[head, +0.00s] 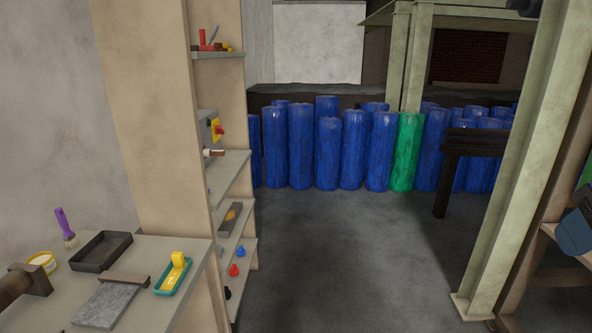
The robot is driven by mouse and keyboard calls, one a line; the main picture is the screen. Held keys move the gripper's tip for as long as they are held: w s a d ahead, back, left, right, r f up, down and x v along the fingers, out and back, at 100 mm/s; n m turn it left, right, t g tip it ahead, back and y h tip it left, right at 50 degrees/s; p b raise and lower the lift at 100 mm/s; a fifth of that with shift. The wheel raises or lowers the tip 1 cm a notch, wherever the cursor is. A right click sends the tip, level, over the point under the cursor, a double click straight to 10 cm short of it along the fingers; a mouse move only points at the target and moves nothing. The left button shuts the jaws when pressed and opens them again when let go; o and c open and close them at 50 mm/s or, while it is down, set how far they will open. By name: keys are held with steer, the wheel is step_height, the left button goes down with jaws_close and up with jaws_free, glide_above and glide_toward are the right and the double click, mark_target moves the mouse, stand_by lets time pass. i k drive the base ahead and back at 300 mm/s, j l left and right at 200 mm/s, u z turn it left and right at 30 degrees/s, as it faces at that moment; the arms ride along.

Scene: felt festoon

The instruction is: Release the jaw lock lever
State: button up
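I cannot make out a jaw lock lever for certain. On the tall shelf unit, a short handle with a pale and brown end (213,153) sticks out to the right below a grey box (205,128). The box carries a yellow plate with a red knob (217,129). At the left edge, a brown cylindrical part on a block (36,279) sits on the bench and is cut off by the frame. At the right edge, a dark blue object (577,231) is partly cut off. My gripper is not in view.
The bench (205,252) holds a black tray (101,251), a purple brush (65,228), a grey slab (110,303) and a green dish (173,276). Blue barrels and one green barrel (406,152) line the back. A pale post (523,165) stands right. The middle floor (345,255) is clear.

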mark_target(213, 31)
steer(key=i+u, duration=0.25)
steer(key=i, duration=0.2)
steer(key=i+l+u, duration=0.1)
steer(key=i+u, duration=0.15)
steer(key=i, duration=0.2)
steer(key=i+l+u, duration=0.15)
steer(key=i+u, duration=0.15)
steer(key=i+l+u, duration=0.25)
steer(key=i, duration=0.25)
